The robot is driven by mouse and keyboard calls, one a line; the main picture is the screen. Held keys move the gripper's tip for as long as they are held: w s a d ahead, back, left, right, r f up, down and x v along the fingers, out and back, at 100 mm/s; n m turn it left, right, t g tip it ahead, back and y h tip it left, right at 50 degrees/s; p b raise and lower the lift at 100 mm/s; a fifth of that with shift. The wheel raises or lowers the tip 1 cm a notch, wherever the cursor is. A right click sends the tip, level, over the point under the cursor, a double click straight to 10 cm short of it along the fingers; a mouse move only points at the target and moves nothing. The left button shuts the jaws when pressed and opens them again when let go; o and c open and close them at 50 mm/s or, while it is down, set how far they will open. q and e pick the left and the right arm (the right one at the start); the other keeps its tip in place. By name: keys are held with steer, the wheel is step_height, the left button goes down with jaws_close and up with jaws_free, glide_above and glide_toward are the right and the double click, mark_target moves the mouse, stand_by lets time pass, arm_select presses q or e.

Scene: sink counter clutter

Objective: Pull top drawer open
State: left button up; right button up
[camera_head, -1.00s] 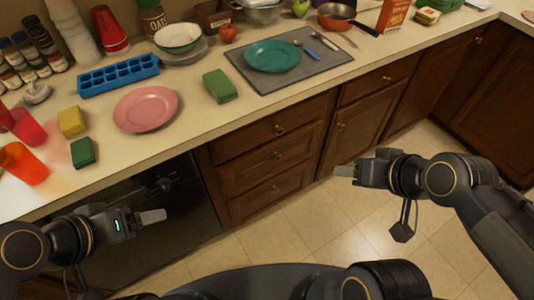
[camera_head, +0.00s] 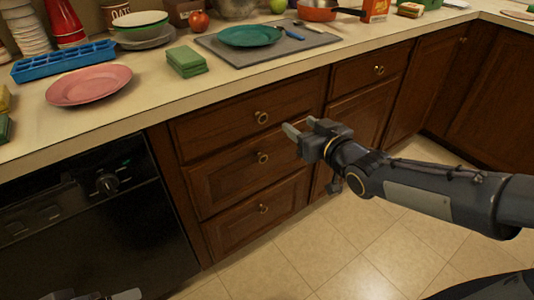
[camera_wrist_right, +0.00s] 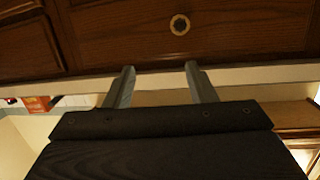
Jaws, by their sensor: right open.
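The top drawer (camera_head: 215,127) is a dark wood front just under the counter, flush with the cabinet and closed. Its round brass knob (camera_head: 261,117) faces out. My right gripper (camera_head: 302,128) is open and empty, in front of the cabinet to the right of the knob and apart from it. In the right wrist view, which looks upside down, the two fingers (camera_wrist_right: 161,72) are spread, with a knob (camera_wrist_right: 180,24) beyond them on a drawer front. My left gripper (camera_head: 122,296) shows only partly at the bottom edge; its jaw opening is cut off.
Below are a middle drawer (camera_head: 225,185) and a bottom drawer (camera_head: 235,225), both closed. A black dishwasher (camera_head: 90,220) stands left; another drawer (camera_head: 350,75) is right. The counter (camera_head: 150,110) holds a pink plate (camera_head: 90,85) and green sponges (camera_head: 187,62). The floor in front is clear.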

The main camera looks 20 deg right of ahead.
steer(key=n+t+y+b, duration=0.1)
steer(key=y+b, duration=0.1)
steer(key=b, duration=0.1)
glide_toward(263, 120)
steer(key=d, duration=0.1)
steer(key=shift+n+y, duration=0.3)
steer(key=shift+n, duration=0.2)
steer(key=x, duration=0.2)
steer(key=b+x, duration=0.1)
steer(key=x, duration=0.2)
steer(key=b+x, duration=0.1)
steer(key=x, duration=0.2)
steer(key=shift+w+a, duration=0.15)
steer(key=shift+a, duration=0.2)
arm_select(q)
step_height(263, 120, down, 8)
steer(key=shift+r, duration=0.15)
arm_select(e)
steer(key=shift+c, duration=0.3)
jaws_close()
